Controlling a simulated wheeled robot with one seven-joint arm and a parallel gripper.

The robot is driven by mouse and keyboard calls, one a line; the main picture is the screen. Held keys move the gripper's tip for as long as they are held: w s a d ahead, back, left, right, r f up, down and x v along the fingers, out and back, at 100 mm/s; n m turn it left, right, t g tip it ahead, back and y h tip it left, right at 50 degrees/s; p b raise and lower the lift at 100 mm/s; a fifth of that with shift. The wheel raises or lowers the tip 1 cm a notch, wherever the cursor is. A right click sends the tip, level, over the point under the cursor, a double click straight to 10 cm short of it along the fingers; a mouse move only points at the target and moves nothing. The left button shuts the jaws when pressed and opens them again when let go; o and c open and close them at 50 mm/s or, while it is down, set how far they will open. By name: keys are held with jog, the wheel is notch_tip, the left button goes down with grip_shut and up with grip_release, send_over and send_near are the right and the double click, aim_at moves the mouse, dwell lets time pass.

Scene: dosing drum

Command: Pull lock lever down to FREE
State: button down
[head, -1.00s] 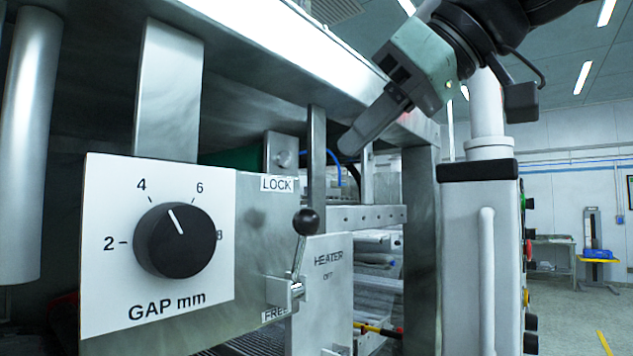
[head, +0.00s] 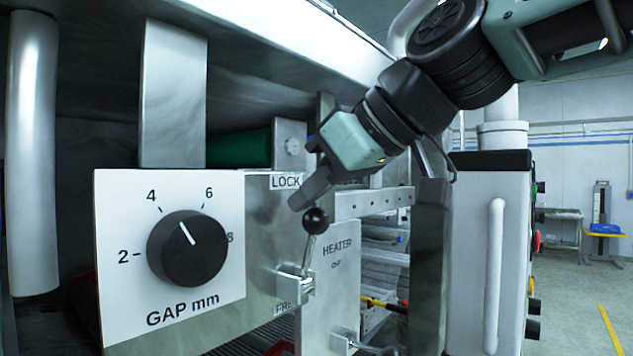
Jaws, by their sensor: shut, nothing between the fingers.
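The lock lever (head: 309,249) is a thin metal rod with a black ball knob (head: 315,220) on top. It rises from a metal bracket (head: 295,283) and points up, tilted slightly right. My gripper (head: 294,204) is shut and empty. Its fingertips are just up and left of the knob; I cannot tell whether they touch it.
A white panel with a black GAP mm dial (head: 188,248) is left of the lever. A HEATER panel (head: 333,285) with its own small lever stands to the right and below. A steel post (head: 430,260) and a white cabinet (head: 487,250) stand further right.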

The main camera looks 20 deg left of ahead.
jog(key=shift+f+b, duration=0.2)
jog(key=shift+b, duration=0.4)
jog(key=shift+d+f+b, duration=0.1)
jog(key=shift+d+b, duration=0.05)
jog(key=shift+b, duration=0.35)
jog(key=shift+s+d+y+b, duration=0.1)
jog(key=shift+y+b, duration=0.2)
